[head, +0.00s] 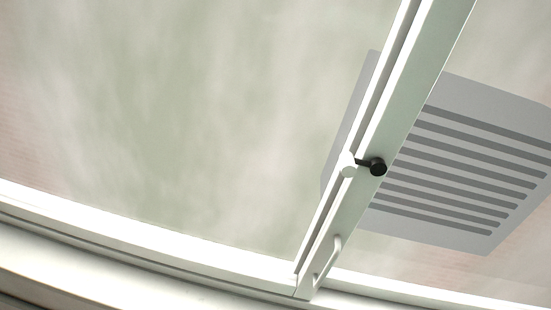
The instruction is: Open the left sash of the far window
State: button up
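A window fills the view, tilted in the picture. Its left pane (170,120) is large, pale and cloudy, with a white bottom rail (150,238). A white upright (345,215) runs slanting from top right to lower middle, where the left pane meets the right one. On it sit a small black latch (378,166) and a white round knob (348,171) beside it. A white pull handle (327,262) is low on the upright. I see no clear gap at the upright, but cannot tell for sure whether the sash is shut. My gripper is out of view.
A grey slatted panel (455,165) shows behind the upright and the right pane. A pale sill (90,270) runs along the bottom left. No loose object stands in front of the panes.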

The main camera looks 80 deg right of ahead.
aim_at(436, 28)
jog(key=u, duration=0.55)
jog(key=k, duration=0.5)
jog(key=z, duration=2.4)
